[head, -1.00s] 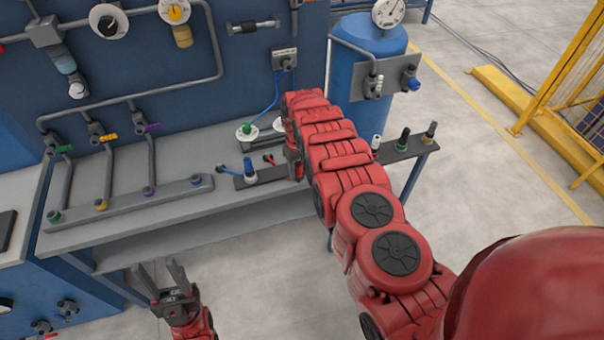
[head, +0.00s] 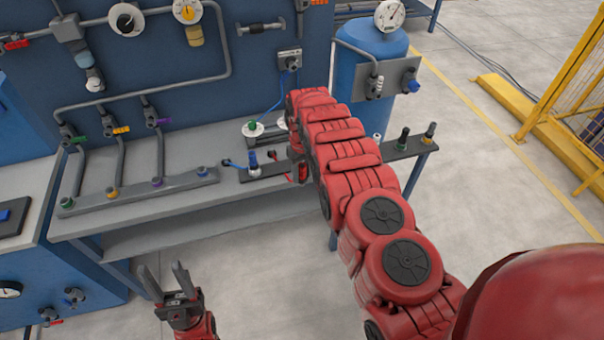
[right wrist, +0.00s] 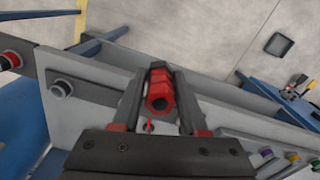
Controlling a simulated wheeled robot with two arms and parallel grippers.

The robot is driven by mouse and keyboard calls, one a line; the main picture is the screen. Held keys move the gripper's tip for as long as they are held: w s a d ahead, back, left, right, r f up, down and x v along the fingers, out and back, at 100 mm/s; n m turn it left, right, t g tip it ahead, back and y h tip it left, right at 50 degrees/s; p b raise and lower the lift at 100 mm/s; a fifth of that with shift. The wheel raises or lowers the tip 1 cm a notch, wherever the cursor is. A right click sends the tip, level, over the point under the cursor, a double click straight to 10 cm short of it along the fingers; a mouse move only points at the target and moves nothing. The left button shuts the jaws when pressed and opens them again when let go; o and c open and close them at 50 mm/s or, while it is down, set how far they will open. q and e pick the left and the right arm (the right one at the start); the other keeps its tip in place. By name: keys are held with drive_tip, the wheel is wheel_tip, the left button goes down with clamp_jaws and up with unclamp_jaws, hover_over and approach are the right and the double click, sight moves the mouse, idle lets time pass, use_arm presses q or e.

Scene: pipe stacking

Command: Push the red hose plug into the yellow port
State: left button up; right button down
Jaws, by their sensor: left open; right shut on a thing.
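The red plug (right wrist: 160,90) sits between the fingers of my right gripper (right wrist: 158,100), which is shut on it. In the head view my right gripper (head: 298,168) is over the bench near the dark rack, and the plug is largely hidden by the arm. The yellow port (head: 112,192) is on the grey port bar at the bench's left, between the green and purple ports, well left of my right gripper. A yellow ring also shows at the right of the right wrist view (right wrist: 292,157). My left gripper (head: 166,277) is open and empty, in front of the bench.
The grey bar also has a green port (head: 67,203), a purple port (head: 157,182) and a blue port (head: 202,171). A blue-topped plug (head: 253,160) stands on the rack. Grey pipes and a blue panel (head: 270,75) rise behind. A blue tank (head: 365,75) stands right.

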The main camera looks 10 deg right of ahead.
sight(302, 165)
wheel_tip(302, 165, up, 4)
drive_tip(key=shift+f+p, duration=0.25)
drive_tip(key=shift+p, duration=0.35)
drive_tip(key=shift+r, duration=1.3)
